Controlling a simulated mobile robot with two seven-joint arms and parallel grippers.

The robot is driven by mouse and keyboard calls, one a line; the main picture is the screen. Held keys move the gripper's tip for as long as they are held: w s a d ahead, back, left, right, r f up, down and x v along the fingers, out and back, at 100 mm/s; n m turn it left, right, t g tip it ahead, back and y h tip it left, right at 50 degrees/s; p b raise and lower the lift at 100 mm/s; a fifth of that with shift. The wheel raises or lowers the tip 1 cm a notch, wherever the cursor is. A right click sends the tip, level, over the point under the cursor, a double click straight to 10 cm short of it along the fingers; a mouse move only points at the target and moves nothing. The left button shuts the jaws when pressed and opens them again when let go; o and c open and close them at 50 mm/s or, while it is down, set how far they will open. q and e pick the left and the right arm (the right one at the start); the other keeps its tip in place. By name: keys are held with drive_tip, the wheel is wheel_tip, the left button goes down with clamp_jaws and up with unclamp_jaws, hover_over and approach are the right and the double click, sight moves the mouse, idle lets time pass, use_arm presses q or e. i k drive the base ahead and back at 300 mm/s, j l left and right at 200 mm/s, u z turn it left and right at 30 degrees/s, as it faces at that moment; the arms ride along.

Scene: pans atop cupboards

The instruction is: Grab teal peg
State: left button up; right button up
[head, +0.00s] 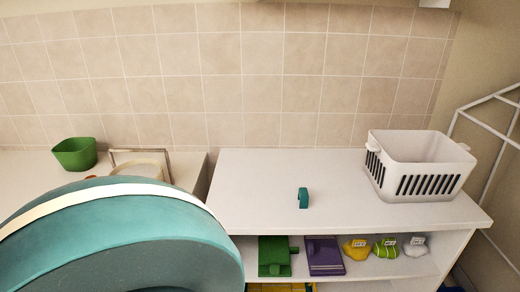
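The teal peg (303,197) is a small upright piece on the white cupboard top (245,190), right of the middle in the head view. It stands clear of other things, with open surface around it. Neither of my grippers shows in the head view, so I cannot see whether either holds anything. A large teal rounded form with a cream band fills the lower left, very close to the camera. I cannot tell whether it is part of my arm.
A white basket (417,166) stands at the cupboard's right end. The shelf below holds a green item (273,257), a purple item (324,255) and small yellow (357,249), lime (386,247) and white (415,246) pieces. A green bowl (75,154) is at left. A white frame (490,130) is at right.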

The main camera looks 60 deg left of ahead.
sight(303, 197)
drive_tip(key=u, duration=1.45)
